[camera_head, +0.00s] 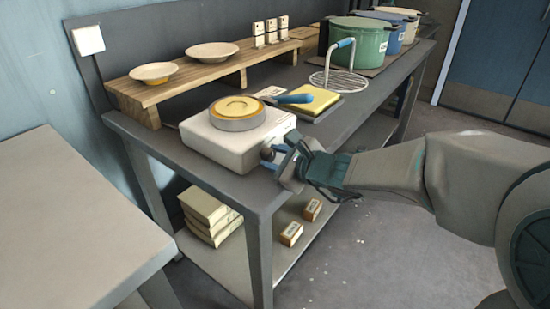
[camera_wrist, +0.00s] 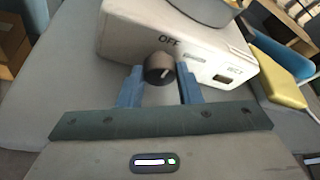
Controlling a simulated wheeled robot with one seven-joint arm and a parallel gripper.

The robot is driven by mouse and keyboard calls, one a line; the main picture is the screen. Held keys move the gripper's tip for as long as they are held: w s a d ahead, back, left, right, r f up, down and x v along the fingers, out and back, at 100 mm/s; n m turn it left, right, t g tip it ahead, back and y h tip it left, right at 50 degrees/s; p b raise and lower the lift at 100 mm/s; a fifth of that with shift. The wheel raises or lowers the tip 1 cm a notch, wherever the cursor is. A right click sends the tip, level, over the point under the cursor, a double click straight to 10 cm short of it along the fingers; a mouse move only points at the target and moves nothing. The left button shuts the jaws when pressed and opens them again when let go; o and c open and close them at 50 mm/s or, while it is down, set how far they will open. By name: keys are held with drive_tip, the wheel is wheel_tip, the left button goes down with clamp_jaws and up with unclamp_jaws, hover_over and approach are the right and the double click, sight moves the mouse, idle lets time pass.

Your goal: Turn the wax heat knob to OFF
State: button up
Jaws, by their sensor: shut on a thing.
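The wax heater is a white box (camera_head: 207,139) on the grey bench, with a round pan of yellow wax (camera_head: 237,107) on top. My gripper (camera_wrist: 159,79) is shut on the knob, one blue finger on each side. In the head view my gripper (camera_head: 276,158) is at the heater's front right, hiding most of the knob.
A yellow pad (camera_head: 318,101) and a blue-handled tool (camera_head: 296,99) lie behind the heater. A wooden riser (camera_head: 190,76) with two bowls runs along the back. Green (camera_head: 366,41), blue and cream pots stand at the far end. The floor in front is clear.

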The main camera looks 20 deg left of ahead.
drive_tip(key=o, duration=1)
drive_tip(key=shift+c, duration=0.2)
drive_tip(key=p, duration=0.2)
drive_tip(key=shift+r+p, duration=0.25)
drive_tip(key=shift+p, duration=0.1)
drive_tip(key=shift+m+g+p, duration=0.3)
drive_tip(key=shift+m+p, duration=0.2)
drive_tip(key=shift+p, duration=0.55)
drive_tip(key=shift+p, duration=0.5)
drive_tip(key=m+g+p, duration=0.2)
drive_tip(key=m+p, duration=0.1)
drive_tip(key=p, duration=0.8)
drive_tip(key=shift+w+d+r+y, duration=0.1)
drive_tip(key=shift+y, duration=0.2)
drive_tip(key=s+d+r+n+g+h+p, duration=0.1)
drive_tip(key=s+d+r+n+h, duration=0.3)
drive_tip(key=s+d+n, duration=0.5)
drive_tip(key=s+d+r+n+g+h+p, duration=0.1)
drive_tip(key=s+d+r+n+g+h, duration=0.2)
drive_tip(key=s+d+n, duration=0.6)
drive_tip(key=d+r+n+h, duration=0.1)
drive_tip(key=d+r+h, duration=0.1)
drive_tip(key=d, duration=0.4)
drive_tip(key=shift+s+d+h, duration=0.25)
drive_tip(key=shift+d+h, duration=0.05)
drive_tip(key=shift+h, duration=0.1)
